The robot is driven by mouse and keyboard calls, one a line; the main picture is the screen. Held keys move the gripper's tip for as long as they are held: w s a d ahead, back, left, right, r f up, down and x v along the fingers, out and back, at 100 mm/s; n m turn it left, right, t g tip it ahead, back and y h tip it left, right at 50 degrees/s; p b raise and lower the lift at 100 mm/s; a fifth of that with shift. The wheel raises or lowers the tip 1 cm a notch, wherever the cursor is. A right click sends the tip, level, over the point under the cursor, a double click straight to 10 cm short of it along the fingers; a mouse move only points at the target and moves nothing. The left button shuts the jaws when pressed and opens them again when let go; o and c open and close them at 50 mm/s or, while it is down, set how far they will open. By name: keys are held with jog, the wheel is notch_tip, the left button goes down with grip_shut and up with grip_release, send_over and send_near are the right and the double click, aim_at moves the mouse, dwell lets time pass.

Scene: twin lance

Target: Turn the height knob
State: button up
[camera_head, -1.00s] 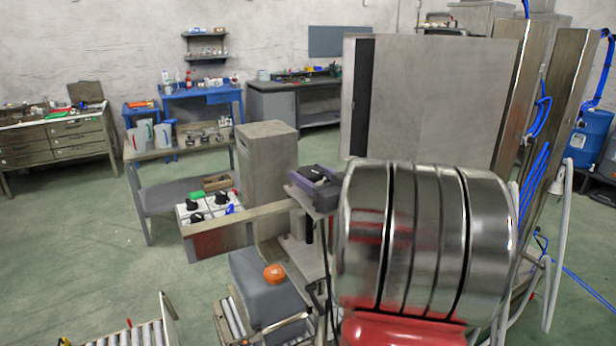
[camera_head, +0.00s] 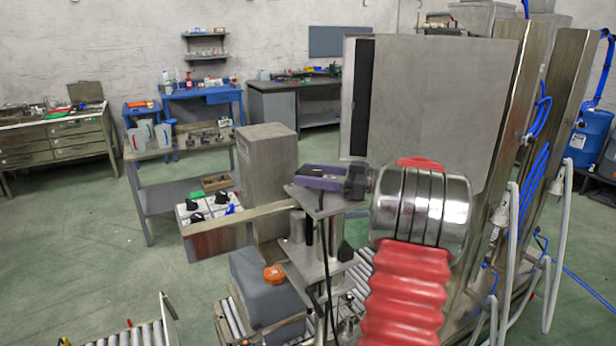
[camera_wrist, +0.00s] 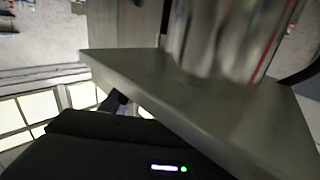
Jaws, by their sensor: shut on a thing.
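The stand (camera_head: 318,205) rises in the middle of the head view, with a flat metal top plate and a dark post below. What seems to be my gripper (camera_head: 325,178), dark with a purple top, lies at that plate, left of my steel wrist. Its jaws are shut, but their contact is hidden. I cannot clearly make out the height knob at the jaws. A small black part (camera_head: 345,250) sticks out lower on the stand. In the wrist view the metal plate (camera_wrist: 190,105) cuts across diagonally, above a black body with small lights.
A grey box with an orange cap (camera_head: 273,273) stands left of the stand, near roller conveyors (camera_head: 140,335). A large grey cabinet (camera_head: 440,110) stands behind my arm. The floor at left is open.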

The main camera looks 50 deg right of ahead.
aim_at(311, 170)
jog(key=shift+w+d+r+n+g+y, duration=0.1)
jog(key=shift+w+r+n+g+y, duration=0.05)
jog(key=shift+n+g+y, duration=1.2)
jog(key=shift+y, duration=0.55)
jog(key=shift+r, duration=0.1)
jog(key=o, duration=1)
jog(key=shift+o, duration=0.4)
notch_tip(311, 170, up, 10)
jog(key=shift+f, duration=0.2)
